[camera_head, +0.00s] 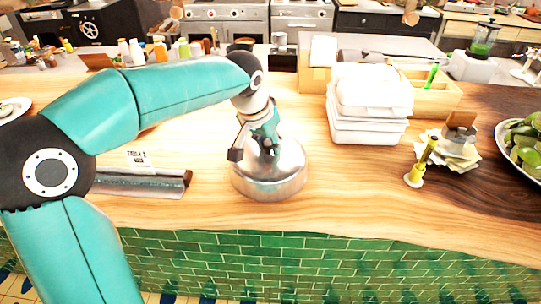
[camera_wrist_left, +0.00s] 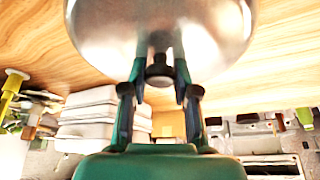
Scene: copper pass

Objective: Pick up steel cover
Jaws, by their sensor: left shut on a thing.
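The steel cover (camera_head: 268,180) is a round, shiny metal dome on the wooden counter, near its front edge in the head view. My left gripper (camera_head: 262,146) comes down on it from above and is shut on the dark knob at its top. In the left wrist view the cover (camera_wrist_left: 110,35) fills the top of the picture, with the knob (camera_wrist_left: 159,72) between the fingers of my left gripper (camera_wrist_left: 160,88). The cover looks level, and I cannot tell whether its rim touches the counter. My right gripper is not in view.
A stack of white containers (camera_head: 368,105) stands right of the cover. A film or foil box (camera_head: 140,183) lies to the left. Bottles line the back.

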